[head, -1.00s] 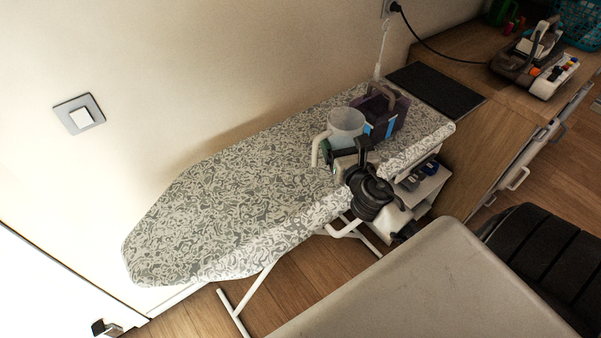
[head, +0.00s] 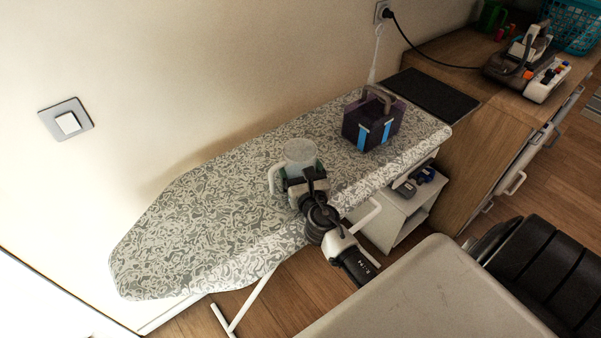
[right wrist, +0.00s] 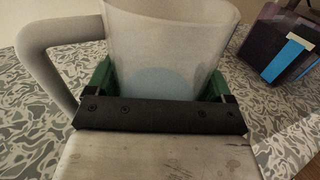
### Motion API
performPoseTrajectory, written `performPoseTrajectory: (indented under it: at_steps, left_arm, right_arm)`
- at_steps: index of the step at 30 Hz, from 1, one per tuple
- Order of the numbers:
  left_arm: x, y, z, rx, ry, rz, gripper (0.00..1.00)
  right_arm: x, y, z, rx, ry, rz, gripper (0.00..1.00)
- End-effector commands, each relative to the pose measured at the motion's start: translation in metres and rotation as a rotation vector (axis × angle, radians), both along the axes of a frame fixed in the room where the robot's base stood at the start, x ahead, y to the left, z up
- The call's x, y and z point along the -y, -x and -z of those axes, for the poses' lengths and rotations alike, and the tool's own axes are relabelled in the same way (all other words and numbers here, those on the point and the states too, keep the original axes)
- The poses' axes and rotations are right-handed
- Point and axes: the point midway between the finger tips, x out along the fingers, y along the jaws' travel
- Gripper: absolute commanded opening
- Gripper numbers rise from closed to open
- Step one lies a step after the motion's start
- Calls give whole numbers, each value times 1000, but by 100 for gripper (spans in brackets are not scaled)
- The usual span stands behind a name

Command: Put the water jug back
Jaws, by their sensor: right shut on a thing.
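The water jug (head: 300,152) is a translucent, whitish vessel with a pale handle on its left side. It stands upright over the patterned ironing board in the head view. My right gripper (head: 303,178) is shut on the jug from the near side. In the right wrist view, the jug (right wrist: 170,50) sits between the green fingers of the gripper (right wrist: 160,88). I cannot tell whether its base touches the board. The jug's lower part is hidden by the gripper. My left gripper is not in view.
The ironing board (head: 190,230) is clear to the left. A dark purple box with blue strips (head: 372,122) stands on it to the right. A white shelf unit (head: 400,215) is below the board's right end. A wooden counter (head: 480,95) holds an iron station (head: 528,65).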

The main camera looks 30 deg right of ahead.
Motion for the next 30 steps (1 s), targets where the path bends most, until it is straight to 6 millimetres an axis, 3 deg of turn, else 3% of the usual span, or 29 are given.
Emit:
performPoseTrajectory:
  at_steps: [8, 9, 12, 22, 30]
  left_arm:
    - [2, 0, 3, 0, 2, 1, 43]
    - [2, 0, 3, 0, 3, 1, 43]
    - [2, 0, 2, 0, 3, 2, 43]
    - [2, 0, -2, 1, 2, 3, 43]
    - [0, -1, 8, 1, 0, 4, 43]
  right_arm:
    - [0, 0, 3, 2, 1, 0, 38]
    - [0, 0, 3, 0, 0, 0, 85]
    - [0, 0, 2, 0, 0, 0, 100]
    - [0, 2, -2, -1, 0, 0, 100]
    - [-17, 52, 2, -3, 0, -1, 100]
